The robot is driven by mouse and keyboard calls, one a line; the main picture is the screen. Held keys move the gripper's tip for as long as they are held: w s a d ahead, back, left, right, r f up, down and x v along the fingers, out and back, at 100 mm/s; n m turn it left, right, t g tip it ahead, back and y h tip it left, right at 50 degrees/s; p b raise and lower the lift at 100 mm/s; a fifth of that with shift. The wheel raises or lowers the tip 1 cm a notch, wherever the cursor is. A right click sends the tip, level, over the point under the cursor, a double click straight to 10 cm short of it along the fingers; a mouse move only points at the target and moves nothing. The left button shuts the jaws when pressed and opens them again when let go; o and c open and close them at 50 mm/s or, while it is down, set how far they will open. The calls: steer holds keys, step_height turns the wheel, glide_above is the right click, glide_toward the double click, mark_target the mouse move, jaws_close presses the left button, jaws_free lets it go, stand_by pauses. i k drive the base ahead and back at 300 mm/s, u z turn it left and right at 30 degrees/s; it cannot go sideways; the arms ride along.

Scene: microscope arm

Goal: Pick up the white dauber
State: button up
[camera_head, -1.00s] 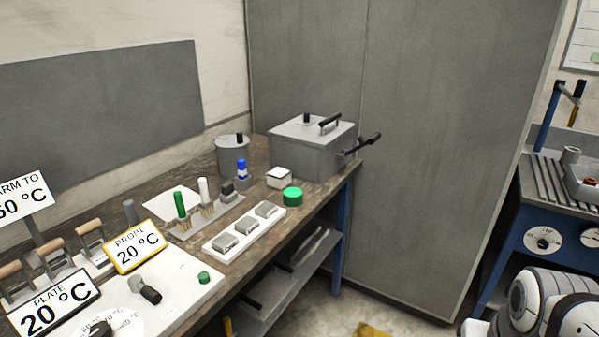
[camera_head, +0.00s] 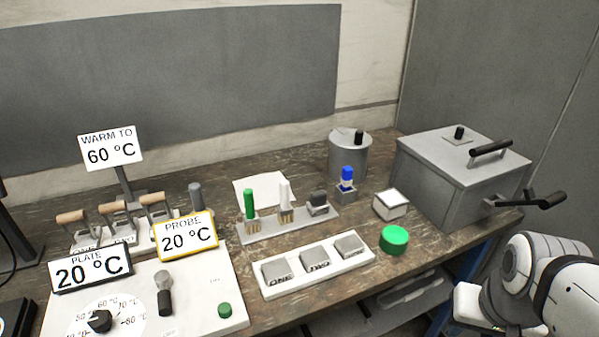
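The white dauber (camera_head: 285,195) stands upright in a grey rack (camera_head: 268,234) near the middle of the bench, its bristles pointing down. A green dauber (camera_head: 249,204) stands just to its left in the same rack. A dark grey block (camera_head: 318,204) sits to its right on the rack. Part of my white arm shows at the lower right, well apart from the dauber. My gripper's fingers cannot be made out in this view.
A white tray (camera_head: 259,286) with grey blocks lies in front of the rack. A green round lid (camera_head: 394,240), a blue-topped bottle (camera_head: 347,177), a small white box (camera_head: 391,205) and a big grey box (camera_head: 455,170) stand to the right. A hot plate (camera_head: 205,285) is at left.

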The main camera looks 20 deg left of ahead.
mark_target(286, 212)
steer(key=u, duration=0.5)
steer(key=i, duration=0.75)
steer(key=u, duration=0.35)
steer(key=k, duration=0.95)
steer(key=u, duration=0.15)
steer(key=i, duration=0.95)
steer(key=z, duration=0.1)
